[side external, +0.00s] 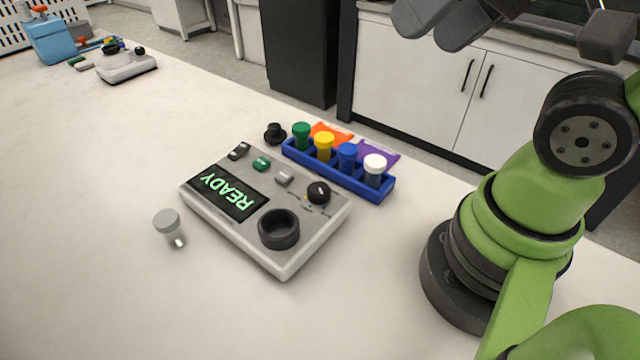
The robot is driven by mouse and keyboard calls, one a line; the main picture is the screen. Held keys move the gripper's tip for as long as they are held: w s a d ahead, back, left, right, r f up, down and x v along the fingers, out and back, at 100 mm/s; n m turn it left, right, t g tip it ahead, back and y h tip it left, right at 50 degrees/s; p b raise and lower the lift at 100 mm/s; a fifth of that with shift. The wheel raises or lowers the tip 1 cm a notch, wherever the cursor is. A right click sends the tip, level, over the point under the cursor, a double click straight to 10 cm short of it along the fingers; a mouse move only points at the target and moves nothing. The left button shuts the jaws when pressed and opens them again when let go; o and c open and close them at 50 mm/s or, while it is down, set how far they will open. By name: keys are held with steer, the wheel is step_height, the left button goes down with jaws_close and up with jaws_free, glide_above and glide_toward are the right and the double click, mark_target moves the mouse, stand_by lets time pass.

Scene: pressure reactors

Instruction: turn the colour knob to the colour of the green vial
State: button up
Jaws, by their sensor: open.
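The control box (215,228) lies on the white bench, its screen (228,192) showing READY in green. Its black colour knob (318,192) sits at the right rear corner of its top, with a white mark and small coloured dots around it. Which dot the mark faces is too small to tell. The green vial (301,134) stands upright at the left end of a blue rack (345,183) behind the box. My gripper (450,28) shows only in part at the top edge, open, high above the bench and away from the knob.
Yellow (324,145), blue (347,156) and white-capped (374,168) vials share the rack. A black piece (274,132) stands near the rack. The front bench is clear.

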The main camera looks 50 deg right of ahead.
steer(key=w+f+n+g, duration=0.4)
steer(key=w+f+n, duration=0.2)
steer(key=w+n, duration=0.15)
steer(key=n+g+h, duration=0.2)
steer(key=n+g, duration=0.1)
steer(key=n, duration=0.4)
glide_above(319, 188)
steer(key=shift+m, duration=0.25)
step_height(319, 188, down, 11)
steer(key=shift+f, duration=0.2)
step_height(319, 188, down, 9)
steer(key=shift+f, duration=0.1)
steer(key=c, duration=0.9)
